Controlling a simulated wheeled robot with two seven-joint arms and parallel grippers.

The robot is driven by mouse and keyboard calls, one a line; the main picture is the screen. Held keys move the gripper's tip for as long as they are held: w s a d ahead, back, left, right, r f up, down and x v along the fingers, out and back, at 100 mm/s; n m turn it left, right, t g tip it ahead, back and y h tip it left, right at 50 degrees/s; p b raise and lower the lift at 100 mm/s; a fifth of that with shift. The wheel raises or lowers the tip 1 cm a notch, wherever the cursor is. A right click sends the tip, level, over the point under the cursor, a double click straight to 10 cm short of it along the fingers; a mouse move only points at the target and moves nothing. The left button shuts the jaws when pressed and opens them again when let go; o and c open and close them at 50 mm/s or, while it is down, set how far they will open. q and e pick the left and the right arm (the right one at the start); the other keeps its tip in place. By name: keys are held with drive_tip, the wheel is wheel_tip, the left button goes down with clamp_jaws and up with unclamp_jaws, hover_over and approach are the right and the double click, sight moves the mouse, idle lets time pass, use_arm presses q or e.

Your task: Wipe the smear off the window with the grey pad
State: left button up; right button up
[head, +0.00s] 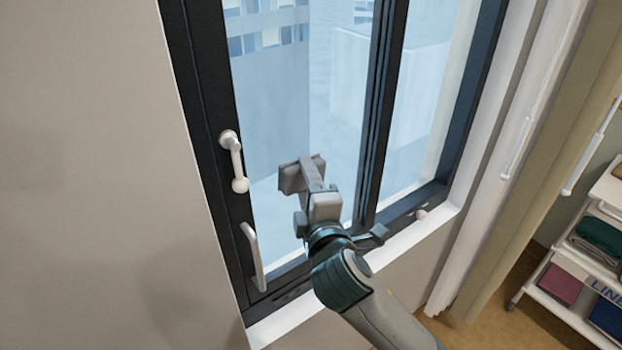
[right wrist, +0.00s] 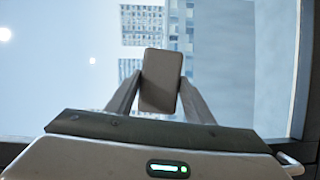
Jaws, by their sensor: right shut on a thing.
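My right gripper (head: 312,190) is in front of the left window pane (head: 335,120), near its lower part. It is shut on the grey pad (head: 291,178), which is held out toward the glass. In the right wrist view the pad (right wrist: 161,82) shows as a dark grey upright block between the two fingers, with the glass and buildings behind it. I cannot tell whether the pad touches the glass. I cannot make out a smear on the visible glass; the gripper and pad hide part of the pane. My left gripper is not in view.
The dark window frame (head: 207,170) carries a white handle (head: 236,163) and a lower pale handle (head: 253,256) at left. A small knob (head: 421,214) sits by the white sill (head: 415,235). Curtains (head: 553,150) and a cart with folded linens (head: 558,318) stand at right.

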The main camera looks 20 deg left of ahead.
drive_tip(key=shift+s+a, duration=0.8)
drive_tip(key=shift+s, duration=0.25)
drive_tip(key=shift+d, duration=0.15)
drive_tip(key=shift+s+d, duration=0.9)
drive_tip(key=shift+d, duration=0.25)
drive_tip(key=shift+s+d, duration=0.9)
drive_tip(key=shift+d, duration=0.25)
drive_tip(key=shift+s+d, duration=0.9)
drive_tip(key=shift+d, duration=0.25)
drive_tip(key=shift+f, duration=0.1)
